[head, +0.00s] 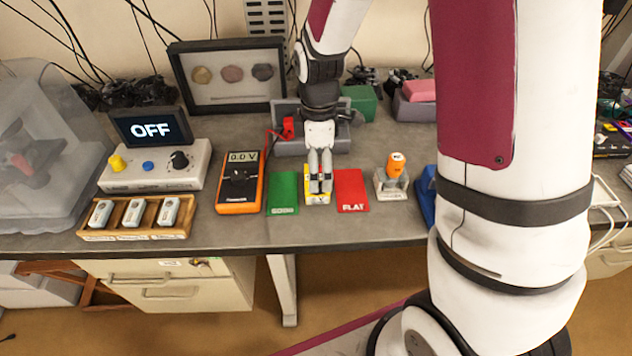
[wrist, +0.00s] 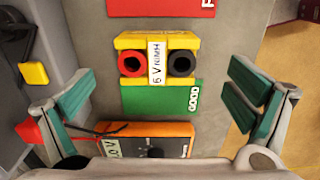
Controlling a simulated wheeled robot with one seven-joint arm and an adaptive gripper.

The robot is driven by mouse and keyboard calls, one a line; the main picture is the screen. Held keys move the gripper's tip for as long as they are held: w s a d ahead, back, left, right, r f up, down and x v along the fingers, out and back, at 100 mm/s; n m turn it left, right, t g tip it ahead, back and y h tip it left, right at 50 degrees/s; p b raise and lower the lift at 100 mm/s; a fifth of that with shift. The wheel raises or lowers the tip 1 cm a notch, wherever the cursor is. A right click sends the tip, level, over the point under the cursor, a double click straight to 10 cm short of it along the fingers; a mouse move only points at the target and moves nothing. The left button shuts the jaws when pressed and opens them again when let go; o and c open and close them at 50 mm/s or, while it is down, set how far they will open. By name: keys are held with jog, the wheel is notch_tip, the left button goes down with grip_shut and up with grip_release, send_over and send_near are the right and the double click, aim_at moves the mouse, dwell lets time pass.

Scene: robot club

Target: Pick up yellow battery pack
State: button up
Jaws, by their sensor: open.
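The yellow battery pack (head: 318,200) sits on the grey bench between the green GOOD card (head: 283,194) and the red FLAT card (head: 351,190). In the wrist view the pack (wrist: 185,41) shows a red and a black round terminal and a white "6 V NiMH" label. My gripper (head: 319,188) points down over the pack and hides much of it in the head view. In the wrist view its open fingers (wrist: 160,82) stand wide apart with nothing between their pads, and the pack lies ahead between the two sides. I cannot tell the exact height gap.
An orange multimeter (head: 240,182) reading 0.0 V lies left of the green card. A wooden tray (head: 137,233) of several grey cells sits farther left, below a control box (head: 155,166). An orange item in a stand (head: 393,178) is right of the red card. The bench's front edge is close.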

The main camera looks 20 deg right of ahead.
jog(key=shift+w+a+f+p, duration=0.1)
jog(key=shift+w+f+p, duration=0.05)
jog(key=shift+f, duration=1.15)
jog(key=shift+w+f+p, duration=0.1)
jog(key=shift+f+p, duration=0.05)
jog(key=shift+f, duration=1.1)
jog(key=c, duration=1.5)
